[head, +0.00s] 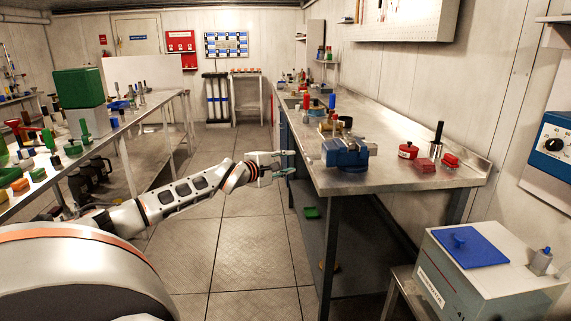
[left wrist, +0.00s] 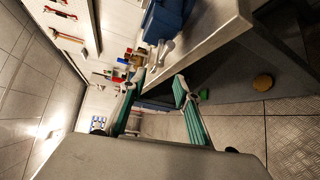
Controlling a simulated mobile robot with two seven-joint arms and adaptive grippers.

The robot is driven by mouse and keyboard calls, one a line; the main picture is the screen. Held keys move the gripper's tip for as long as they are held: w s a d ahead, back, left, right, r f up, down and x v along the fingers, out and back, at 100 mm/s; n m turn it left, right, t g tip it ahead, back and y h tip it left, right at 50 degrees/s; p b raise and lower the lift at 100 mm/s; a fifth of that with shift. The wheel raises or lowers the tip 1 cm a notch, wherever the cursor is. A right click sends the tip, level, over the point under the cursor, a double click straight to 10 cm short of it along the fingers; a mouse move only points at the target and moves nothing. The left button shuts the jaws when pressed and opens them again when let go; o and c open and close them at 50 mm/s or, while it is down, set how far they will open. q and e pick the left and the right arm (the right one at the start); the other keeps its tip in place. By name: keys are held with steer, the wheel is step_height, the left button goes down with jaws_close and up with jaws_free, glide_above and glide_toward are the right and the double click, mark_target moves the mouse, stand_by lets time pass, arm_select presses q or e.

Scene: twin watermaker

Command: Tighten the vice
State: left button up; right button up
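The blue vice (head: 343,155) sits at the near left corner of the metal workbench (head: 395,182). In the left wrist view the blue vice body (left wrist: 168,18) is at the top, with a light metal handle (left wrist: 160,54) sticking out over the bench edge. My left gripper (head: 288,163) is just left of the bench edge and the vice, apart from both. In the left wrist view its two green-padded fingers (left wrist: 158,84) are spread, with nothing held between them. The handle appears just beyond the fingertips. My right gripper is not in view.
Red items (head: 424,165) and a dark cylinder (head: 437,139) stand right of the vice. Several coloured items stand farther back. A grey box with a blue lid (head: 468,246) is at lower right. The floor (head: 245,240) left of the bench is clear.

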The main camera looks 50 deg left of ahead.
arm_select(q)
steer(key=shift+s+d+r, duration=0.1)
steer(key=shift+s+r, duration=0.05)
steer(key=shift+s, duration=0.4)
stand_by(0.4)
